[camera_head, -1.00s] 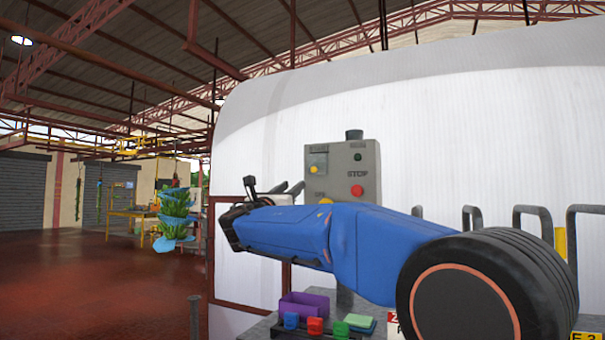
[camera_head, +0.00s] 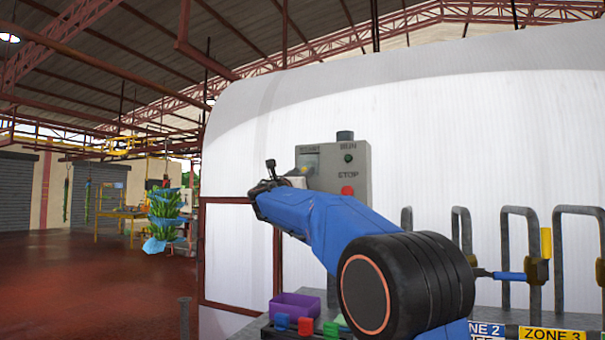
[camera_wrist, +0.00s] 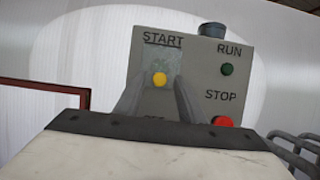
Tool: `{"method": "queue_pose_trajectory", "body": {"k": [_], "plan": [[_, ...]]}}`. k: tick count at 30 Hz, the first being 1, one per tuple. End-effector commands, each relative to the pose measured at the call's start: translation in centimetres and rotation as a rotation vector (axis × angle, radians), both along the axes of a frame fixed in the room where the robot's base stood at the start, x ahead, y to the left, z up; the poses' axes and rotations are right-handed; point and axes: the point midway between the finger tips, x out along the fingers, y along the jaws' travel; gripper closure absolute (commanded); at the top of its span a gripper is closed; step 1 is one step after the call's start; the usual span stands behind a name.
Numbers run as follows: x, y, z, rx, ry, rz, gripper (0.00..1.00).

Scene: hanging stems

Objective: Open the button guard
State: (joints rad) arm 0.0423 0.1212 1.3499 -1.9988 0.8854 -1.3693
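The grey control box (camera_head: 358,165) stands against the white wall. In the wrist view, the box (camera_wrist: 200,55) carries a yellow button (camera_wrist: 159,79) under the START label. A faint glassy panel, seemingly the button guard (camera_wrist: 160,55), shows around and above that button. I cannot tell whether it is raised. My gripper (camera_wrist: 160,82) is open and empty, with its two fingers on either side of the button in that view. Contact with the guard cannot be made out. In the head view, my blue arm hides the box's lower left part.
A red STOP button (camera_wrist: 222,122) and a green RUN light (camera_wrist: 227,69) sit right of the fingers. Grey hoops (camera_head: 520,255) stand at right. A purple bin (camera_head: 294,305) and small coloured blocks (camera_head: 305,325) lie on the bench below. Open floor lies left.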

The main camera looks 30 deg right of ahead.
Motion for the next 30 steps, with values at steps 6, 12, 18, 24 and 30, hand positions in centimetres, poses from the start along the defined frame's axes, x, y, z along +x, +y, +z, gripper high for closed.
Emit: {"method": "queue_pose_trajectory", "body": {"k": [6, 12, 18, 24, 30], "plan": [[0.69, -0.89, 0.48, 0.000, 0.000, 0.001, 0.64], [0.74, -0.93, 0.49, 0.000, 0.000, 0.001, 0.64], [0.74, -0.93, 0.48, 0.000, 0.000, 0.001, 0.95], [0.72, -0.91, 0.48, 0.001, 0.001, 0.001, 1.00], [0.52, -0.75, 0.63, 0.018, 0.013, 0.001, 1.00]]}}
